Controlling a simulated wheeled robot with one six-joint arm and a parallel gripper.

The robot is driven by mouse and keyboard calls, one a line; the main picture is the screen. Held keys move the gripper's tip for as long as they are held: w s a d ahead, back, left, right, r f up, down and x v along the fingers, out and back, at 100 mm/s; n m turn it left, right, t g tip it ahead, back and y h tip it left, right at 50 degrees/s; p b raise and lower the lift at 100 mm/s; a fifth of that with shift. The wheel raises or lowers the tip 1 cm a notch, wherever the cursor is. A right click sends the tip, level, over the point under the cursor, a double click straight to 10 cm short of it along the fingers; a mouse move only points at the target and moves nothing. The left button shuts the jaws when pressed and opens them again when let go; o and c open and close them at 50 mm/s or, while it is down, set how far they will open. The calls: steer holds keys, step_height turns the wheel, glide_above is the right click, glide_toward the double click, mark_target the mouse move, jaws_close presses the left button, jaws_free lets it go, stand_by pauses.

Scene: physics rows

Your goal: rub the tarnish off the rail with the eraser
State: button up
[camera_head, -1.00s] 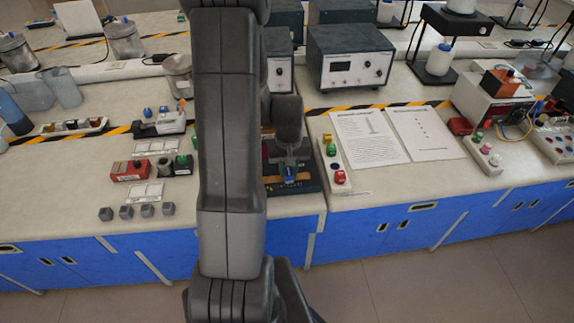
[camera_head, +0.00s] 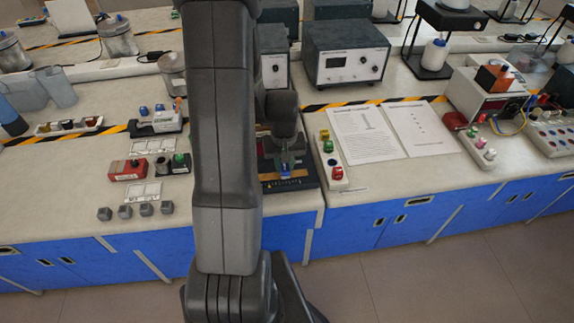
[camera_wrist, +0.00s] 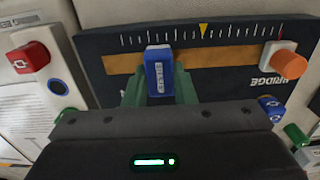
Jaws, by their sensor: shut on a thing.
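My gripper (camera_wrist: 160,90) is shut on a blue eraser (camera_wrist: 158,75) with a white label, held between green fingers. The eraser also shows in the head view (camera_head: 285,168), below the dark wrist. The rail (camera_wrist: 217,58) is a copper-brown strip along a dark board (camera_wrist: 100,50) marked BRIDGE, with a white scale and a yellow pointer. The eraser stands over the left half of the rail and hides part of it. I cannot tell if it touches the rail. No distinct tarnish can be made out on the visible parts.
An orange knob on a white block (camera_wrist: 288,60) stands at the rail's right end. A white strip with red, blue and green controls (camera_wrist: 55,75) lies left of the board in the wrist view. Instrument boxes (camera_head: 345,55) stand behind. Paper sheets (camera_head: 365,135) lie to the right.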

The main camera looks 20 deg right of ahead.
steer(key=r, duration=0.1)
steer(key=r+p, duration=0.1)
steer(key=r, duration=0.1)
steer(key=shift+d+r, duration=0.25)
steer(key=shift+r, duration=0.05)
steer(key=shift+r+p, duration=1.45)
steer(key=shift+r, duration=0.45)
steer(key=shift+f, duration=0.1)
